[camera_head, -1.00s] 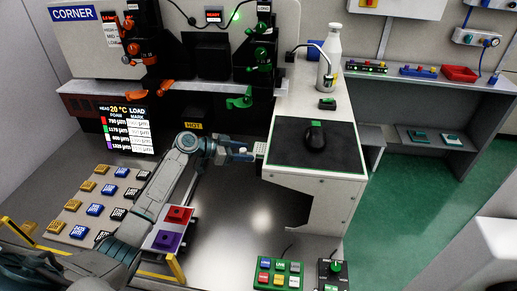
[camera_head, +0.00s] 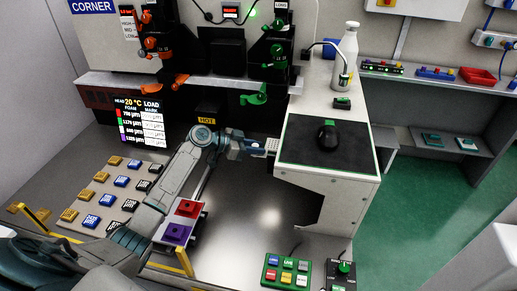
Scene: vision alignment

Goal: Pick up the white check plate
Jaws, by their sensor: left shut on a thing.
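The white check plate (camera_head: 272,145) is a small pale piece with a dotted pattern. It is near the left edge of the white cabinet top in the head view. My left gripper (camera_head: 262,147) is shut on the plate's left side. The arm reaches in from the lower left. The fingertips are small, and part of the plate is hidden by them. I cannot tell whether the plate touches the cabinet edge. My right gripper is not in view.
A black mat with a dark mouse (camera_head: 328,138) lies on the cabinet top, right of the plate. A white bottle (camera_head: 346,60) stands behind. Green and orange fixtures (camera_head: 255,96) hang above. Red and purple blocks (camera_head: 183,220) and a button box (camera_head: 286,272) are nearer.

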